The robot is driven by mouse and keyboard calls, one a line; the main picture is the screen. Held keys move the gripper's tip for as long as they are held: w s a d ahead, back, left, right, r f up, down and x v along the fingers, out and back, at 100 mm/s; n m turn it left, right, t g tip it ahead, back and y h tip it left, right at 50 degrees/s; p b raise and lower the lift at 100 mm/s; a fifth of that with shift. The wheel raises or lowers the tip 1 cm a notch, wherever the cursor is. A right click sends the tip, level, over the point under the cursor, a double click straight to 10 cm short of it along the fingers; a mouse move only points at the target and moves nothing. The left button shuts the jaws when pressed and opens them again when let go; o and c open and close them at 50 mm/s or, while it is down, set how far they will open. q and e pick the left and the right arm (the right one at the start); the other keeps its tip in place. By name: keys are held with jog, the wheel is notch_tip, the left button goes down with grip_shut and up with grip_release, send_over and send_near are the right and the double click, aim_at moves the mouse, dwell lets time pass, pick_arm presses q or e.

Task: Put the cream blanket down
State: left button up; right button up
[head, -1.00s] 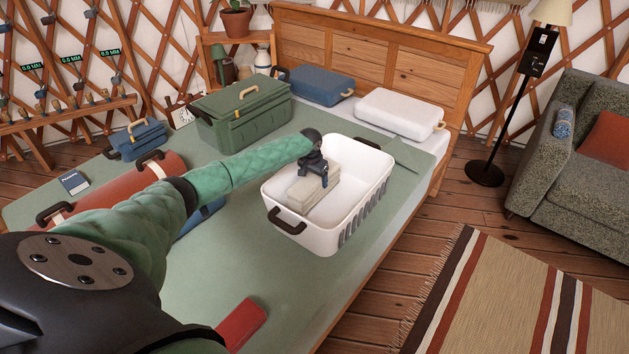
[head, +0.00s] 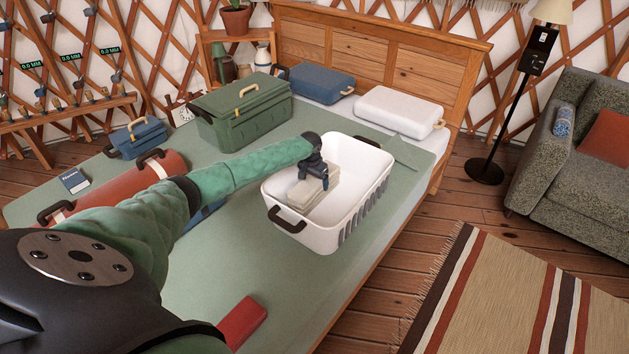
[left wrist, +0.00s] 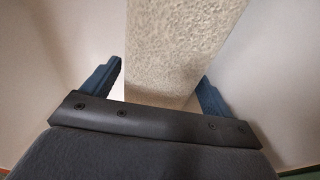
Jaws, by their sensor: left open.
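The cream blanket (head: 303,193) is a folded block lying inside the white basket (head: 346,215), which stands on the green-covered bed. My left gripper (head: 314,183) reaches down into the basket over the blanket. In the left wrist view the blanket (left wrist: 180,50) lies between the two blue fingers (left wrist: 160,85), with a gap on each side. The left gripper is open. The blanket's underside is hidden, but it seems to rest on the basket floor. My right gripper is not in view.
The basket's walls surround the gripper. On the bed are a green case (head: 240,115), a white case (head: 399,112), a blue case (head: 316,85), a rust-red case (head: 120,183) and a red item (head: 242,323). The bed's front middle is clear.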

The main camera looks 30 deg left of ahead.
pick_arm(q)
jog(key=shift+r, duration=0.35)
notch_tip(320, 180, up, 11)
jog(key=s+b, duration=0.1)
jog(key=b, duration=0.1)
jog(key=shift+s, duration=0.4)
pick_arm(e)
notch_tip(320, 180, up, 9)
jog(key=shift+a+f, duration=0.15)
pick_arm(q)
jog(key=shift+r, duration=0.1)
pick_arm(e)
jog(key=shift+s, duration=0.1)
